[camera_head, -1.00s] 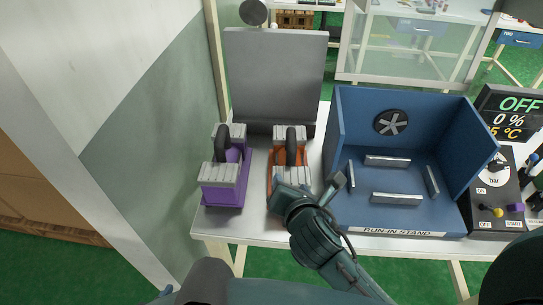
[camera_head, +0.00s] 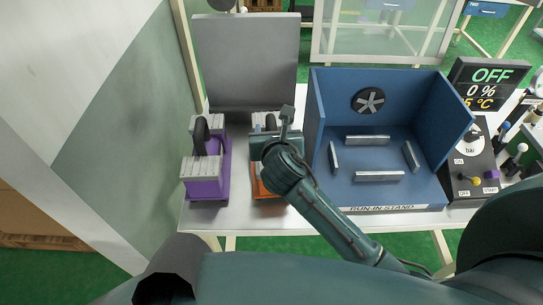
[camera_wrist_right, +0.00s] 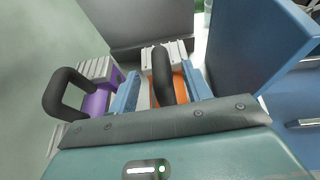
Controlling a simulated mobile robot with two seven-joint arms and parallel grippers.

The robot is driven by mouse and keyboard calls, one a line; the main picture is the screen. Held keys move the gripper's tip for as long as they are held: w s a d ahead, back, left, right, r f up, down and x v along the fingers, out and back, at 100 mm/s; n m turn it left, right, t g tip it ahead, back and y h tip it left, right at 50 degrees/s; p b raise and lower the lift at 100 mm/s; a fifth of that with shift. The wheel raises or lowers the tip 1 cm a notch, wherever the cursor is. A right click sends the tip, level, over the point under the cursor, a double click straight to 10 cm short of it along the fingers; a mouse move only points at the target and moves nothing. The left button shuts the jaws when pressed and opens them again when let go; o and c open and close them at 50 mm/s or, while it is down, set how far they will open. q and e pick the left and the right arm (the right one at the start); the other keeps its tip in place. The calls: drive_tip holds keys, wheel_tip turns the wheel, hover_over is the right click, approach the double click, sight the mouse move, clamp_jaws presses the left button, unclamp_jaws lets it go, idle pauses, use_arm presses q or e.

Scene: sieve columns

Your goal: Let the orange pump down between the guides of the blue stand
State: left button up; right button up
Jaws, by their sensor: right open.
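The orange pump (camera_head: 262,188) stands on the table left of the blue stand (camera_head: 400,195), mostly hidden under my right gripper in the head view. In the right wrist view, its black handle (camera_wrist_right: 164,75) stands between the two blue fingers of my right gripper (camera_wrist_right: 160,95). The fingers are apart, one on each side of the handle. The stand has a floor with several grey guides (camera_head: 379,176), a back wall with a fan emblem and a right side wall. The space between the guides is empty. My left gripper is not in view.
A purple pump (camera_head: 205,188) with a black handle stands just left of the orange one. A grey panel (camera_head: 245,60) rises behind both. A black control box (camera_head: 470,170) with knobs and a display (camera_head: 490,75) reading OFF stand right of the stand.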

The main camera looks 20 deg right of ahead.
drive_tip(key=x, duration=0.4)
drive_tip(key=shift+c, duration=0.3)
clamp_jaws()
idle(1.0)
drive_tip(key=shift+r, duration=0.15)
